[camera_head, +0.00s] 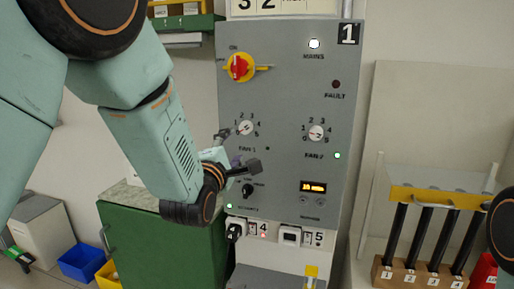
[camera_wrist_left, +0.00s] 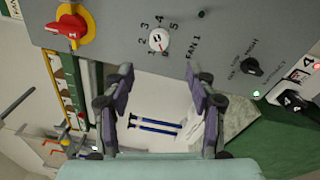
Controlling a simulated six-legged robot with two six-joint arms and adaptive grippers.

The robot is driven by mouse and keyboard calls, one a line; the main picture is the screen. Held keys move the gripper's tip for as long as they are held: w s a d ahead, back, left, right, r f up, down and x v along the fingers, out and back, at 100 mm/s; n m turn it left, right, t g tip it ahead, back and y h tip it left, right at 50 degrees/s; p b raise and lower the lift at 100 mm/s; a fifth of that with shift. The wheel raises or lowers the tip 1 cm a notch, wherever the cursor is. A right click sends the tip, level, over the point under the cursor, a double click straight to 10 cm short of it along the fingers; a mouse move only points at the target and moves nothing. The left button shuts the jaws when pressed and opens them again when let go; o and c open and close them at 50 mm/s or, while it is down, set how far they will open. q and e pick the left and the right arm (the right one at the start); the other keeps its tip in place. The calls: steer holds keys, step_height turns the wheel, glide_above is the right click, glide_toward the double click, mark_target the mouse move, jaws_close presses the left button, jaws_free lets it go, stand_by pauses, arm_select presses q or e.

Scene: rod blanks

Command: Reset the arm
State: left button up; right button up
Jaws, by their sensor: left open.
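My left arm (camera_head: 170,140) comes in from the upper left, bent downward. Its left gripper (camera_head: 245,165) is in front of the grey control panel (camera_head: 285,100), by the lower left FAN 1 area. In the left wrist view the jaws (camera_wrist_left: 162,75) are apart with nothing held between them. The panel fills the top of that view, with the FAN 1 dial (camera_wrist_left: 158,39) beyond the fingertips. I cannot tell whether a finger touches the panel. In the head view the gripper partly covers the panel below FAN 1. My right gripper is not in view.
The red switch (camera_head: 239,67) and FAN 2 dial (camera_head: 316,132) stick out from the panel. A green cabinet (camera_head: 175,245) stands at the lower left, with a blue bin (camera_head: 82,262) beside it. A rack of black rods (camera_head: 425,235) stands at the right.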

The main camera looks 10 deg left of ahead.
arm_select(q)
steer(key=s+f+m+g+b, duration=0.1)
steer(key=s+f+m+g, duration=0.2)
steer(key=s+f+m, duration=0.5)
steer(key=s+a+f+m+g+b, duration=0.1)
steer(key=s+f+m+g+b, duration=0.2)
steer(key=f, duration=0.9)
steer(key=s+f+m+g, duration=0.35)
steer(key=f+m, duration=0.25)
steer(key=f, duration=0.4)
steer(key=s+f+m+g+b, duration=0.2)
steer(key=s+f+g+b, duration=0.1)
steer(key=s+f, duration=0.8)
steer(key=s+f+m+g+b, duration=0.2)
steer(key=s+f+g, duration=0.4)
steer(key=s+f, duration=0.6)
steer(key=s+b, duration=0.1)
steer(key=s, duration=0.6)
steer(key=shift+s+a+f+b, duration=0.3)
steer(key=shift+s+a+b, duration=0.05)
steer(key=shift+s+b, duration=0.05)
steer(key=shift+w, duration=0.1)
